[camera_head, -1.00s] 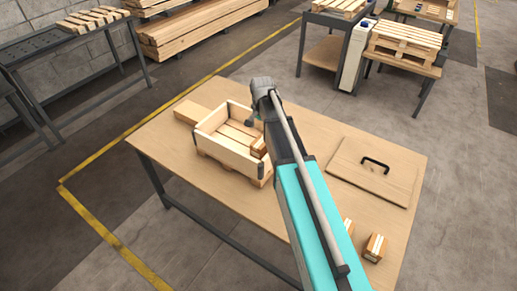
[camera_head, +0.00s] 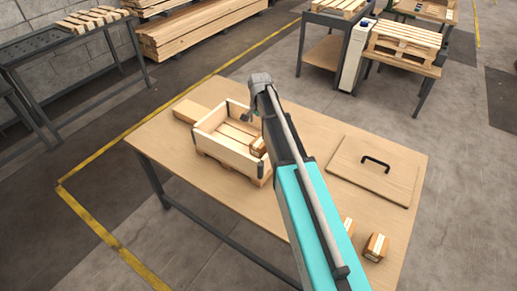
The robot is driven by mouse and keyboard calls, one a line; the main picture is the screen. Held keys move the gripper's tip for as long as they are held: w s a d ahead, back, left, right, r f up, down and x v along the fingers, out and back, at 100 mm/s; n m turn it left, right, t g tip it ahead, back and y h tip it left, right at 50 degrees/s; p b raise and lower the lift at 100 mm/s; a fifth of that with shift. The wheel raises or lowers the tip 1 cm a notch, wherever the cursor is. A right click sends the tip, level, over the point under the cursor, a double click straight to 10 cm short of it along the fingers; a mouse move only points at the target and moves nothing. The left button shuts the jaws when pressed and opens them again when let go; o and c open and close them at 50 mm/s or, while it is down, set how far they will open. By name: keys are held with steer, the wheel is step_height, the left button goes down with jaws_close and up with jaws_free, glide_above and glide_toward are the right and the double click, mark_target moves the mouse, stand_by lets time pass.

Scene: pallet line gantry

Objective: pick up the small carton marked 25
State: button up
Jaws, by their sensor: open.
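A small brown carton (camera_head: 258,146) is inside the wooden crate (camera_head: 228,158), against its right end and partly hidden by my arm. A second small carton (camera_head: 376,246) with a pale label stands on the table near the right front edge. A third carton (camera_head: 348,225) is mostly hidden behind my arm. The markings are too small to read, so I cannot tell which is marked 25. My gripper (camera_head: 250,119) is open, small in view, and appears above the crate's far right part, apart from the cartons; its fingers are partly hidden.
The wooden table (camera_head: 300,205) has bare room in front of the crate. A flat wooden board (camera_head: 350,180) with a black handle (camera_head: 376,162) lies on the right. A wooden block (camera_head: 191,111) lies behind the crate's left end. Pallets on stands (camera_head: 402,45) are farther back.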

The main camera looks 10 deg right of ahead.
mark_target(259, 141)
steer(key=shift+f+b, duration=3.5)
steer(key=shift+f, duration=0.25)
steer(key=shift+f, duration=0.15)
steer(key=shift+s+f+b, duration=0.2)
steer(key=shift+f+b, duration=2.25)
steer(key=shift+b, duration=0.15)
steer(key=c, duration=1)
steer(key=shift+c, duration=0.2)
steer(key=shift+r, duration=0.15)
step_height(259, 141, up, 10)
steer(key=p, duration=1)
steer(key=shift+c, duration=0.3)
